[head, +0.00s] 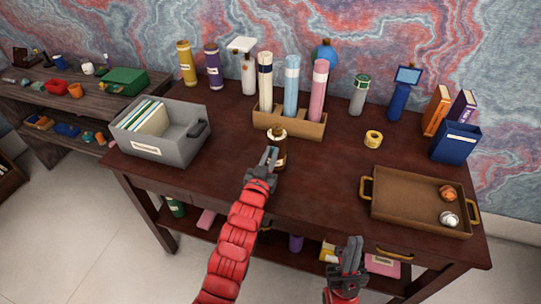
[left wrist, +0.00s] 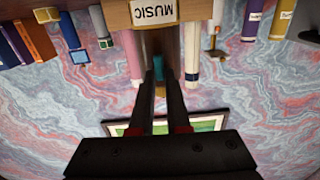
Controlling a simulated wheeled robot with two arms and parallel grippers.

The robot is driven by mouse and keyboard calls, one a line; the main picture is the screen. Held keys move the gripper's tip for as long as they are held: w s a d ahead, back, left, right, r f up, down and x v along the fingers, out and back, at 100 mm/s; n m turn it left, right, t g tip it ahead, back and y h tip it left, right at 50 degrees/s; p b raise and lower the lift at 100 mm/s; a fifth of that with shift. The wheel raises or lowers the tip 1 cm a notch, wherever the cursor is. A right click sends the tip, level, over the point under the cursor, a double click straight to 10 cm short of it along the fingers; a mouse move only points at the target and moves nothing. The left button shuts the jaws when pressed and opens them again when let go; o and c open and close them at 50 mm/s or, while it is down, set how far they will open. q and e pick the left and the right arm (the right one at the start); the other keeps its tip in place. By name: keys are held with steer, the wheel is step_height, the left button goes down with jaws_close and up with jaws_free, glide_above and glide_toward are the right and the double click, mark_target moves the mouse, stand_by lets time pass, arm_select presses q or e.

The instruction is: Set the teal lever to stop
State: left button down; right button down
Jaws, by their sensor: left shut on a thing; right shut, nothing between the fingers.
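The teal lever (head: 271,153) shows as a small pale teal piece at the front of a small brown device (head: 279,142) with a light band. The device stands on the dark desk, in front of the wooden holder. My left gripper (head: 269,158) is shut on the lever, its fingers covering much of it. In the left wrist view, the teal lever (left wrist: 158,64) lies between the fingertips (left wrist: 159,76). Any stop marking is too small or hidden to read. My right gripper (head: 352,245) is shut and empty, in front of the desk's near edge.
Behind the device stands the wooden holder (head: 290,126) with three rolls. A grey file box (head: 160,150) is at the left. A brown tray (head: 400,216) with two balls is at the right. A yellow tape roll (head: 373,139) lies between holder and tray.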

arm_select(q)
steer(key=c, duration=0.9)
jaws_free()
steer(key=shift+s, duration=0.1)
steer(key=b+v, duration=0.1)
steer(key=v, duration=1.6)
steer(key=shift+s+a, duration=0.1)
steer(key=shift+r, duration=0.1)
